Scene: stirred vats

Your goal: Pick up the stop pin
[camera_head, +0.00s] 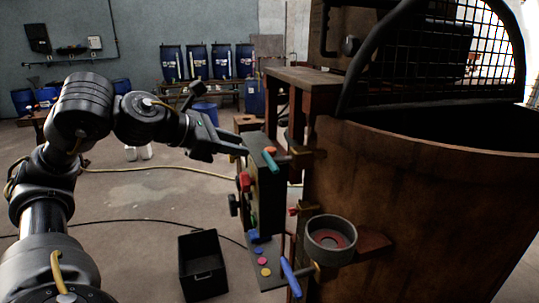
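My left gripper (243,150) comes in from the left. Its tips point right, close to the upper edge of the dark control box. They are seen edge-on, so I cannot tell whether they are apart. Just right of the tips is a pin-like piece with an orange end and a teal end (270,162). I see no clear contact with it. A blue handle (290,278) slants lower down, beside the round cup. I cannot tell for certain which piece is the stop pin. My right gripper is out of view.
A large rusty vat (400,200) with a mesh guard (450,50) fills the right. The dark control box (266,195) bears a red knob (245,182). A round grey cup (331,238) sticks out from the vat. A black bin (203,283) and cables lie on the floor.

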